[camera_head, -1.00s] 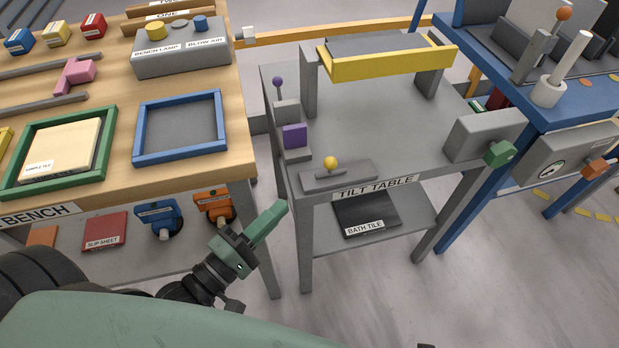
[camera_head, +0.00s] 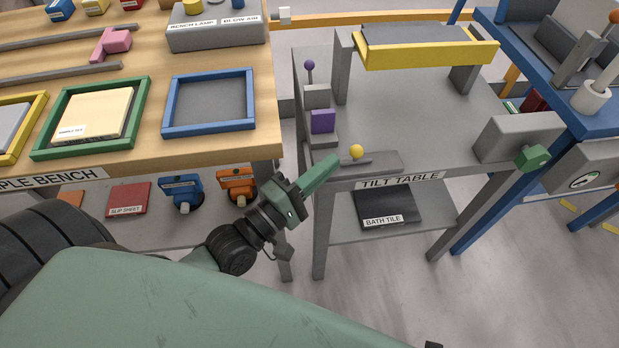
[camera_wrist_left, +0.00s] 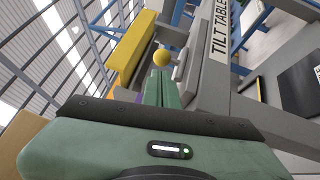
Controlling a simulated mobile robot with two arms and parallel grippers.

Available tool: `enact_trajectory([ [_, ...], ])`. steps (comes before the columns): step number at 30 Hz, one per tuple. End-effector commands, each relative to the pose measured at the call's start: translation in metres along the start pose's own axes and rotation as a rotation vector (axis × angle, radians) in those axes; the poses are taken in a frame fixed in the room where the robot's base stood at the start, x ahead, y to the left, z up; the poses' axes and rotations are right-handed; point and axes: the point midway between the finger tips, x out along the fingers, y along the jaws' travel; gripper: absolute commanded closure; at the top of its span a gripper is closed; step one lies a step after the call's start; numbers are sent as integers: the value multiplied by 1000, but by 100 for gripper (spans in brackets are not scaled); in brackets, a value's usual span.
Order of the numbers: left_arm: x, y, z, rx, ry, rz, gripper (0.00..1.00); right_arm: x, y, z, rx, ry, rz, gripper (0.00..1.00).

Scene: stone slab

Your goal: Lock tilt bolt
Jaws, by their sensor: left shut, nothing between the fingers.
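The tilt table (camera_head: 420,120) is a grey stand with a "TILT TABLE" label on its front edge. A bolt with a yellow ball knob (camera_head: 356,152) lies on a grey plate at its front left; the knob also shows in the left wrist view (camera_wrist_left: 162,58). My left gripper (camera_head: 334,160) is shut and empty. Its green fingertips are close to the left of the knob in the head view, and the knob appears just beyond them in the wrist view. I cannot tell whether they touch. My right gripper is not in view.
A purple block (camera_head: 322,121) and a purple-knobbed lever (camera_head: 309,66) stand at the table's left edge. A yellow-edged raised bar (camera_head: 425,54) spans the back. A green knob (camera_head: 533,158) is at the right. The wooden bench (camera_head: 150,150) is on the left.

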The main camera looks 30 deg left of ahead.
Motion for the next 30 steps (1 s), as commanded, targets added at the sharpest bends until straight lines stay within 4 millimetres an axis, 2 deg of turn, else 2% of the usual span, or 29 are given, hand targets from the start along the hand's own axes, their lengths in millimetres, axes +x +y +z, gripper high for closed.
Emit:
enact_trajectory([
  [1,8,0,0,0,0,3,100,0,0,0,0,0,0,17],
  [6,20,0,0,-1,0,0,100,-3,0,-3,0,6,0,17],
  [19,25,0,2,-1,2,0,100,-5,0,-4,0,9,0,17],
  [22,37,-2,8,-4,4,0,100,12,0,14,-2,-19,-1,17],
  [27,55,-7,21,-3,3,-1,100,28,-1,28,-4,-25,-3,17],
  [30,60,-8,25,-1,1,0,100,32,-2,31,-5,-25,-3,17],
])
